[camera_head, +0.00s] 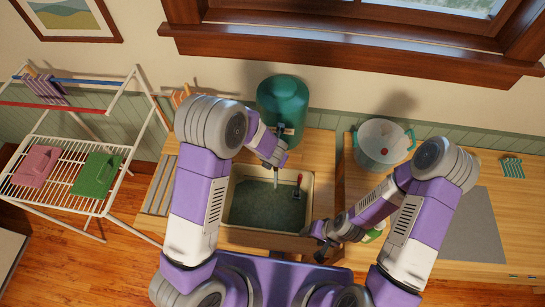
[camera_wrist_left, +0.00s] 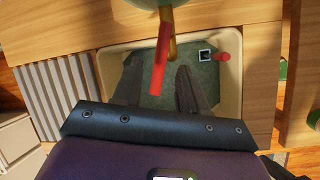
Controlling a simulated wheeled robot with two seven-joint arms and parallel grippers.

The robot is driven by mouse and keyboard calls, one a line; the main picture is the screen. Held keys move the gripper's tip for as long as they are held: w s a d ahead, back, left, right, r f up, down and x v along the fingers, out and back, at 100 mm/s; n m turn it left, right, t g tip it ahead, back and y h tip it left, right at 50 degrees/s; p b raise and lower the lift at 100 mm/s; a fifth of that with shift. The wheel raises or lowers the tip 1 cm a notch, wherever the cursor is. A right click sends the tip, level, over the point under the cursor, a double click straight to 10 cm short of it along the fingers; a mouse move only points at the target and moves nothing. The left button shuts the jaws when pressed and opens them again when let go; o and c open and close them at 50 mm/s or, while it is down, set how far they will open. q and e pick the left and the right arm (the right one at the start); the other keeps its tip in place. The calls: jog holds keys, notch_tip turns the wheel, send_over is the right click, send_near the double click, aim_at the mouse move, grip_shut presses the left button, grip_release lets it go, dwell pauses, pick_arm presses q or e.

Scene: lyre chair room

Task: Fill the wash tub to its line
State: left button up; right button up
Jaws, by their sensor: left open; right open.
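The cream wash tub (camera_head: 308,199) is set in the wooden counter and holds murky green water (camera_head: 255,205); it also shows in the left wrist view (camera_wrist_left: 236,90). I cannot make out a fill line. A green tank (camera_head: 283,98) with a tap stands behind the tub. In the left wrist view the tap's red lever (camera_wrist_left: 160,62) hangs in front of its brass spout (camera_wrist_left: 173,48). My left gripper (camera_head: 276,160) is open at the tap, its fingers on either side of the lever in the wrist view (camera_wrist_left: 157,72). My right gripper (camera_head: 320,248) is open near the tub's front right corner.
A small dark object with a red part (camera_head: 298,190) is at the tub's right side. A clear bucket (camera_head: 381,145) stands on the right counter. A green-and-white bottle (camera_head: 374,233) is partly behind my right arm. A drying rack (camera_head: 70,203) stands left.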

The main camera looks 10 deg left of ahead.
pick_arm(q)
jog(key=p+v, duration=0.1)
jog(key=v, duration=0.4)
jog(key=shift+s+r, duration=0.15)
jog(key=shift+r, duration=0.2)
dwell(7.2)
